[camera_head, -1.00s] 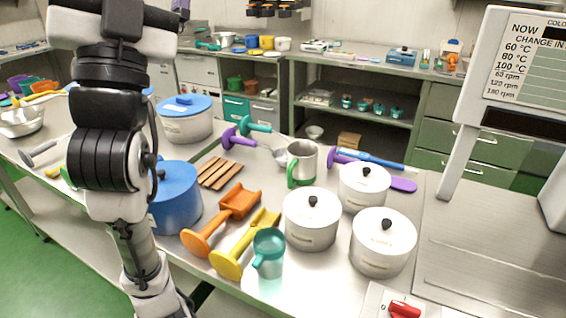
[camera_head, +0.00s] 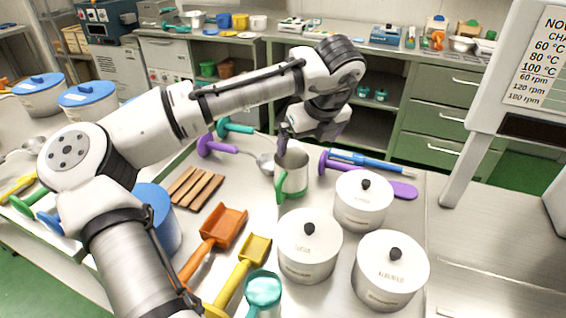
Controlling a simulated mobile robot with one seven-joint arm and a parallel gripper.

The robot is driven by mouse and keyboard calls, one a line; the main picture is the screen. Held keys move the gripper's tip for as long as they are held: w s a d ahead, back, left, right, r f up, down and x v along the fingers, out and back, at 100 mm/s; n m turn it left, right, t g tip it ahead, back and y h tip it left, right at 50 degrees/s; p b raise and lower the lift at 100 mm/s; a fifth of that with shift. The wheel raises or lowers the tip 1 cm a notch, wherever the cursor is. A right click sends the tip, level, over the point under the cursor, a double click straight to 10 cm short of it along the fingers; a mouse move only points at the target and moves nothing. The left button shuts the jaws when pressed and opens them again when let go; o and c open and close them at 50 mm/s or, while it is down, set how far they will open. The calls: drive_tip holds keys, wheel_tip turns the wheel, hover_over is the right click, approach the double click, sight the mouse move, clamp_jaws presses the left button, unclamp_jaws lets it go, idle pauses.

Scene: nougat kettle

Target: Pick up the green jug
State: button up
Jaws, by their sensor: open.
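The green jug (camera_head: 293,178) is a metal jug with a green handle and a green lower band. It stands upright on the steel table, behind the white lidded pots. My gripper (camera_head: 298,147) is just above and behind its rim, with the jaws open. One dark finger shows at the jug's upper left edge; the other is hard to make out. I cannot tell whether a finger touches the jug or reaches inside it.
White pots (camera_head: 309,245) stand close in front and to the right.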

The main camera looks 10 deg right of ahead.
drive_tip(key=p, duration=0.2)
approach(293, 166)
drive_tip(key=s+a+f, duration=0.1)
drive_tip(key=s, duration=0.2)
drive_tip(key=shift+a+p+x, duration=0.15)
drive_tip(key=shift+p+x, duration=0.1)
drive_tip(key=shift+x, duration=0.95)
drive_tip(key=shift+a+p+x, duration=0.15)
drive_tip(key=shift+p+x, duration=0.05)
drive_tip(key=shift+x, duration=1)
drive_tip(key=shift+w+r, duration=0.1)
drive_tip(key=shift+r, duration=0.05)
drive_tip(key=c, duration=1.1)
